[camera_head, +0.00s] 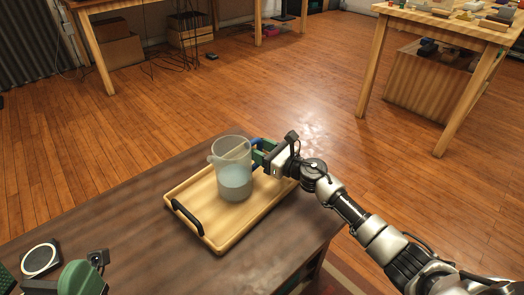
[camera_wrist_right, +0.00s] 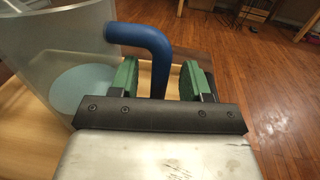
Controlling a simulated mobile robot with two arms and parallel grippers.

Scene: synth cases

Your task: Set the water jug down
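The water jug (camera_head: 234,178) is clear, with pale blue water in its lower part. It stands upright and appears to rest on the wooden tray (camera_head: 221,239). In the right wrist view the jug (camera_wrist_right: 38,45) fills the left side, and its blue handle (camera_wrist_right: 159,65) rises between my fingers. My right gripper (camera_head: 264,154) is at the handle on the jug's right side. Its green fingers (camera_wrist_right: 160,82) are apart, with a narrow gap on each side of the handle. Green parts at the lower left of the head view seem to be my left gripper (camera_head: 45,283), cut off by the frame.
The tray has a black handle (camera_head: 187,217) at its near left and lies on a dark table (camera_head: 130,210). Bare table surrounds the tray's left side. Other tables stand across the wooden floor.

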